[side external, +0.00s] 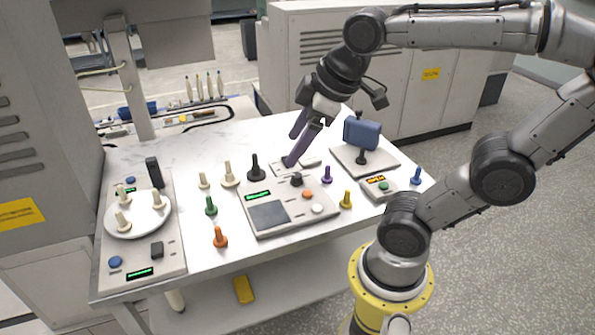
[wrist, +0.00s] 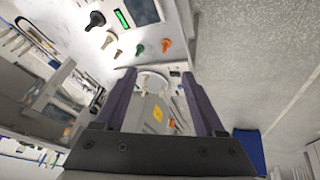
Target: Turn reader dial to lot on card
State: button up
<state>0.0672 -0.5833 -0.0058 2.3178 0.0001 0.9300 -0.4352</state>
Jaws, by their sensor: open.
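The likely reader is a grey panel (side external: 279,226) in the middle of the white table, with a green display, a dark square pad, an orange and a white button. A small black dial (side external: 296,180) stands at its back edge. The panel is partly in the wrist view (wrist: 165,10), with its green display, but the dial cannot be made out there. My gripper (side external: 291,147) is above the table, behind the dial and apart from it; its purple fingers are open and empty. The wrist view also shows the fingers (wrist: 159,73). I cannot pick out a card with a readable lot.
A left panel (side external: 174,254) holds a white turntable (side external: 150,222) with pale bobbins. Coloured bobbins stand around the reader, including a black one (side external: 255,168) and an orange one (side external: 220,238). A blue device (side external: 362,133) and a small box (side external: 375,195) are at right.

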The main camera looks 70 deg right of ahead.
jog(key=w+d+g, duration=0.2)
jog(key=w+d, duration=0.4)
jog(key=w, duration=0.1)
jog(key=m+g, duration=0.2)
jog(key=g, duration=0.2)
send_over(296, 175)
notch_tip(296, 175, down, 14)
notch_tip(296, 175, down, 13)
jog(key=shift+d+f, duration=0.1)
jog(key=shift+d, duration=0.05)
jog(key=shift+c, duration=0.4)
grip_shut()
